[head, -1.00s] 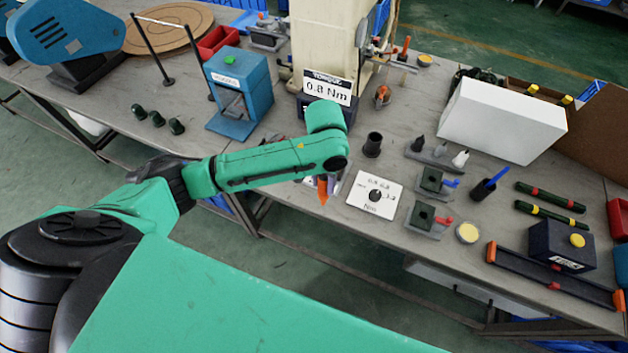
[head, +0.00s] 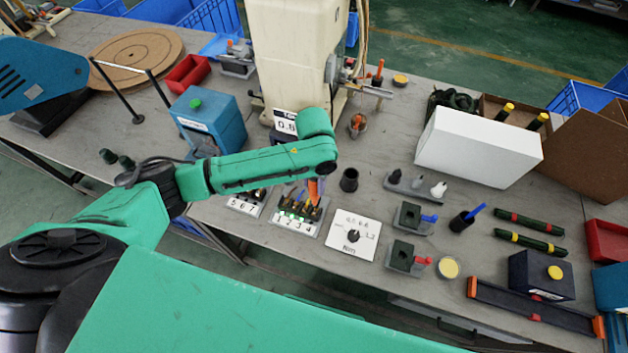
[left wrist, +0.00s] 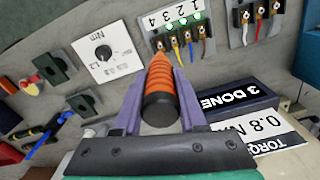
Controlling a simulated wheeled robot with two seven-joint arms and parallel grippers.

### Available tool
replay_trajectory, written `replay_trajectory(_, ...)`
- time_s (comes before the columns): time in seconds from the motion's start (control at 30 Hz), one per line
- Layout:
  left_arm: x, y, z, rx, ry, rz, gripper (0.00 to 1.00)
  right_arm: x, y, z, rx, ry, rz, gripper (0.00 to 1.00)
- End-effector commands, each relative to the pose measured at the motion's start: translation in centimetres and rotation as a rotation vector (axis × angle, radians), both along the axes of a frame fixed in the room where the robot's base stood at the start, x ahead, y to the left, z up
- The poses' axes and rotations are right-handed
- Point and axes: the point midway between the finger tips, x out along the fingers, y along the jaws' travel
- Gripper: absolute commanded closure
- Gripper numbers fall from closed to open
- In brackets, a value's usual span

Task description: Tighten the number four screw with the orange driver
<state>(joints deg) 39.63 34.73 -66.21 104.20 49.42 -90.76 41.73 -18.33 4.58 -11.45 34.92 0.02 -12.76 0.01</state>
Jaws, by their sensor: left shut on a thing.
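The orange driver (left wrist: 160,85) is clamped between the fingers of my left gripper (left wrist: 160,98), its tip pointing away from the wrist camera. In the head view the driver (head: 313,190) stands over the right end of the block numbered 1 to 4 (head: 282,229); my forearm hides the fingers. In the left wrist view the numbered block (left wrist: 150,27) shows wires and green lights by several of its positions. The driver's tip overlaps the number four end; I cannot tell whether it touches the screw. A display (left wrist: 243,101) reads "3 DONE". My right gripper is out of view.
A white dial plate marked Nm (head: 353,236) lies right of the numbered block. A second wired block (head: 246,204) is to its left. A black cup (head: 349,180) stands behind. The torque sign (left wrist: 272,135) reads 0.8. A cream press (head: 300,55) rises at the back.

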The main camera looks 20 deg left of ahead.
Motion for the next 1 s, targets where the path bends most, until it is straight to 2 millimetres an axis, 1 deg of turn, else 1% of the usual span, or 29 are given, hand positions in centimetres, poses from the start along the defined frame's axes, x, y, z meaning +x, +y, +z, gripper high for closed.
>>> replay_trajectory(0.03,-0.1,0.0,-1.2,0.001,0.003,0.0,1.0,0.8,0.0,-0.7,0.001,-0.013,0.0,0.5)
replay_trajectory(0.13,-0.1,0.0,-2.5,0.001,0.003,-0.001,1.0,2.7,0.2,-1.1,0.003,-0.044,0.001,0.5)
replay_trajectory(0.23,-0.1,0.0,-3.7,0.0,0.002,-0.001,1.0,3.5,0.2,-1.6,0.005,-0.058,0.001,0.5)
replay_trajectory(0.37,-0.1,0.0,-5.1,0.001,0.002,-0.001,1.0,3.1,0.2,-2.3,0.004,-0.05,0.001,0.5)
replay_trajectory(0.5,0.0,0.0,-5.9,0.0,0.001,-0.001,1.0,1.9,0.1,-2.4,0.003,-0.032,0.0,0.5)
replay_trajectory(0.6,0.0,0.0,-6.1,0.0,0.001,-0.001,1.0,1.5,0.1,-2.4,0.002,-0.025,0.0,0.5)
replay_trajectory(1.0,0.0,0.0,-6.1,0.0,0.001,-0.001,1.0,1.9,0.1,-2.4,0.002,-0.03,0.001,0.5)
